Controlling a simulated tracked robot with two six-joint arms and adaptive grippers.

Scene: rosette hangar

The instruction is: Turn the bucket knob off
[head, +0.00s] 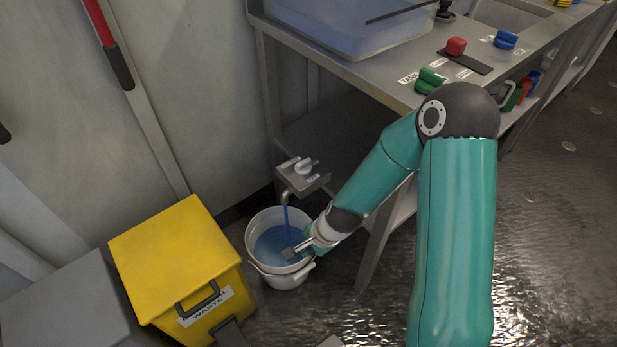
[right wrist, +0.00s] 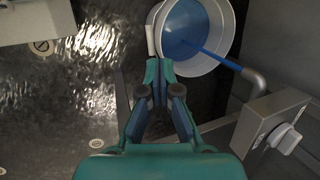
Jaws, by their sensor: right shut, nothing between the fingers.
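The white bucket knob (head: 304,166) sits on a grey box (head: 302,178) fixed beside the table leg, with small labels on either side of it. It also shows at the lower right in the right wrist view (right wrist: 284,138). Blue liquid runs from the spout (head: 285,196) into the white bucket (head: 283,281), which holds blue liquid. My right gripper (head: 290,252) is shut and empty at the bucket's right rim, below the knob and apart from it. In the right wrist view its fingertips (right wrist: 158,68) point at the bucket's rim (right wrist: 205,69). My left gripper is out of view.
A yellow waste bin (head: 172,250) stands left of the bucket, with a grey box (head: 68,307) beside it. The metal table (head: 380,80) overhangs on the right, carrying a clear tub (head: 345,35) and coloured blocks. The floor is wet.

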